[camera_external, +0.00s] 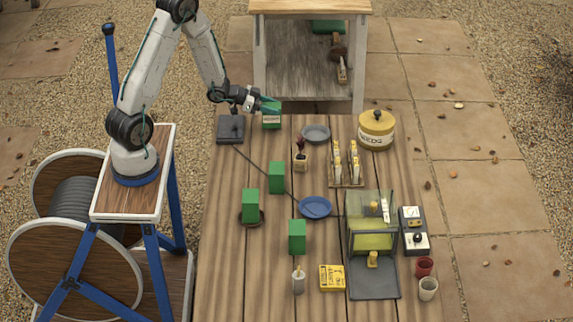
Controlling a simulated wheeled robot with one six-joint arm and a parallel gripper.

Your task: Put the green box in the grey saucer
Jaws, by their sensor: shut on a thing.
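My gripper (264,105) is at the far left of the table, shut on a green box (271,120) with a pale label on its front. I cannot tell whether this box touches the table. The grey saucer (315,133) lies empty on the table, to the right of the held box and a little nearer the camera. Other plain green boxes stand upright on the table: one in the middle (277,178), one nearer the front (297,238), and one on a brown saucer (260,219).
A blue saucer (315,207) lies mid-table. A dark block with a thin rod (230,129) is left of the gripper. A small dark-topped bottle (301,157), a rack of labels (346,166) and a yellow tin (376,130) surround the grey saucer. A clear-walled case (370,218) stands right.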

